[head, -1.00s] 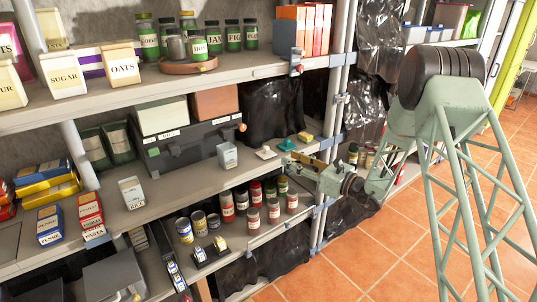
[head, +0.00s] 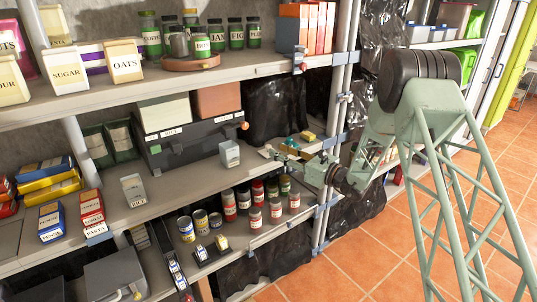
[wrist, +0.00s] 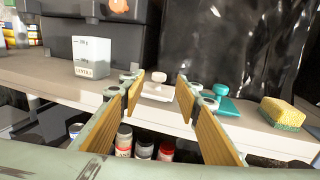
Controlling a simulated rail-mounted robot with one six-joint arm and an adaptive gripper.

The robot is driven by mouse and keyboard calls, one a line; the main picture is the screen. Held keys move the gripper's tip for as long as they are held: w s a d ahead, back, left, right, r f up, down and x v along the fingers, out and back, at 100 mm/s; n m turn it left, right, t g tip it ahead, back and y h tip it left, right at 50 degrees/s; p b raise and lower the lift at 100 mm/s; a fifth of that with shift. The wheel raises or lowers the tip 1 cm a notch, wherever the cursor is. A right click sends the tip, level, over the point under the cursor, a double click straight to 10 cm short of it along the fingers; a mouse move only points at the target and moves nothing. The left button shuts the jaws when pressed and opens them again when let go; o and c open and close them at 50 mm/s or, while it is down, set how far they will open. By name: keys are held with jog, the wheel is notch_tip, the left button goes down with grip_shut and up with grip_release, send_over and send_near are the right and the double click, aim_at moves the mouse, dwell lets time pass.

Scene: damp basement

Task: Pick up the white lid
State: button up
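The white lid (wrist: 158,90) is a flat square with a round knob on top, and it lies on the shelf near its front edge. In the wrist view it shows between and beyond the two wood-coloured fingers of my gripper (wrist: 160,84). The fingers are spread apart and nothing is between them. My gripper (head: 285,151) is in front of the lid in the head view and seems to hide much of it there. A teal lid (wrist: 222,95) with a knob lies to the right of the white lid, partly behind the right finger.
A yellow-green sponge (wrist: 283,112) lies further right on the shelf. A white-grey carton (wrist: 91,57) stands to the left, before a dark case (head: 190,142). Several red and white jars (head: 255,218) stand on the shelf below. A metal post (head: 330,150) rises at the right.

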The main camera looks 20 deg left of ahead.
aim_at(268, 145)
jog(key=shift+w+a, duration=0.25)
jog(key=shift+a, duration=0.35)
jog(key=shift+a, duration=0.15)
jog(key=shift+r+b+x, duration=0.2)
jog(key=shift+b+x, duration=0.55)
jog(key=shift+x, duration=1.75)
jog(key=c, duration=0.8)
